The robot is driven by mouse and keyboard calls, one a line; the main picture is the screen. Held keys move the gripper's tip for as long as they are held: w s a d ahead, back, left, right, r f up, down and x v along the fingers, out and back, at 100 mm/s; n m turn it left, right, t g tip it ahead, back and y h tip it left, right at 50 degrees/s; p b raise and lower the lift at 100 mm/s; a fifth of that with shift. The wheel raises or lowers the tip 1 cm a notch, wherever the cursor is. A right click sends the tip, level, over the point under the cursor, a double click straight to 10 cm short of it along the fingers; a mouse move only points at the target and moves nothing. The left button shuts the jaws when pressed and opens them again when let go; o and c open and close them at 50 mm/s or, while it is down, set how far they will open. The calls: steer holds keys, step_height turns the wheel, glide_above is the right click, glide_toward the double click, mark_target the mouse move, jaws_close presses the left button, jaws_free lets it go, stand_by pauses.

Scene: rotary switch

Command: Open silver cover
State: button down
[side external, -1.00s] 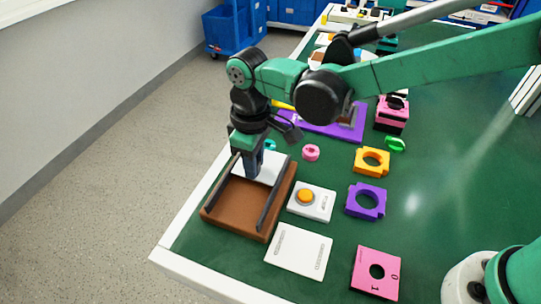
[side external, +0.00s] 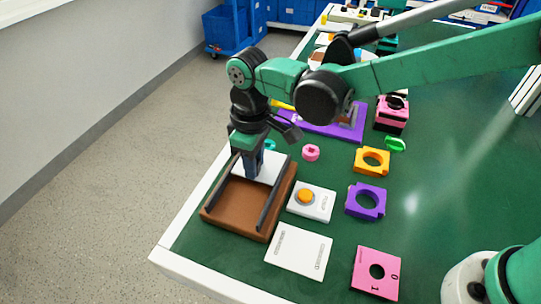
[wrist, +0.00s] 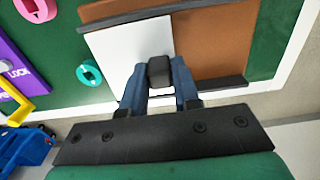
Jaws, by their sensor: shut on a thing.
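The silver cover (side external: 272,170) is a flat, pale plate at the far end of a brown tray-like base (side external: 236,203), between two dark rails. It also shows in the wrist view (wrist: 113,52), covering the left part of the brown surface. A small dark knob (wrist: 160,71) stands on the cover near its edge. My gripper (side external: 254,176) points down over the cover. In the wrist view its blue fingers (wrist: 160,82) are shut on the knob from both sides. The fingertips are partly hidden behind the knob.
An orange button on a white block (side external: 312,202) and a white plate (side external: 299,251) lie beside the base. Purple (side external: 366,187), orange (side external: 371,151) and pink (side external: 376,259) pieces lie further right. The table's white edge (side external: 197,222) runs close to the base's left side.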

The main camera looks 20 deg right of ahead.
steer(key=s+a, duration=0.5)
steer(key=shift+s+a, duration=0.2)
steer(key=c, duration=0.6)
jaws_free()
steer(key=shift+c, duration=0.2)
step_height(320, 180, up, 6)
steer(key=shift+f, duration=0.15)
steer(key=shift+d, duration=0.1)
